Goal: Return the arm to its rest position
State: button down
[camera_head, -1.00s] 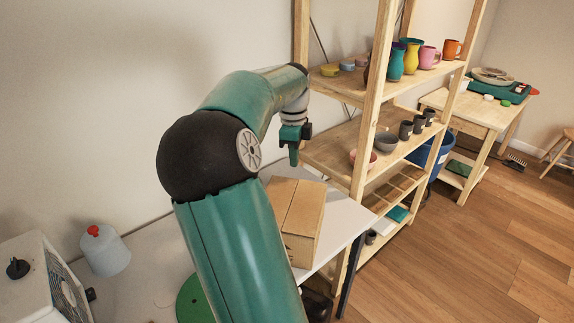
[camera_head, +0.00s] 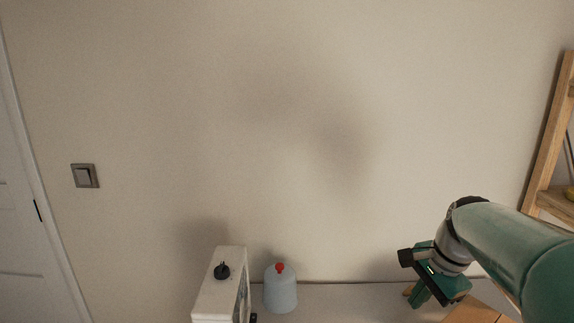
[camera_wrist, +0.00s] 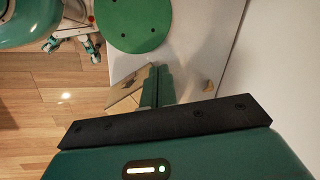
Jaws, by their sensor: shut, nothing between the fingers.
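My gripper (camera_head: 418,298) is at the lower right in the head view, above the white table (camera_head: 345,301) and close to the cardboard box (camera_head: 474,311). Its green fingers are together and hold nothing. In the wrist view the shut fingers (camera_wrist: 156,86) point down toward the table, with the box (camera_wrist: 125,95) partly hidden just behind them. My green arm comes in from the right edge of the head view.
A white appliance (camera_head: 218,298) with a black knob and a pale jug (camera_head: 281,293) with a red cap stand on the table. A wooden shelf (camera_head: 548,165) is at the right edge. A round green disc (camera_wrist: 130,22) lies on the table.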

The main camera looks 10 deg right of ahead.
jog(key=s+a+n+t, duration=0.1)
jog(key=s+a+n, duration=0.3)
jog(key=a+n, duration=0.4)
jog(key=s+a+n+t+h, duration=0.1)
jog(key=s+a+n, duration=0.3)
jog(key=a+n, duration=0.4)
jog(key=a+t, duration=0.1)
jog(key=a, duration=0.3)
jog(key=shift+s+n+h, duration=0.3)
jog(key=shift+a, duration=0.1)
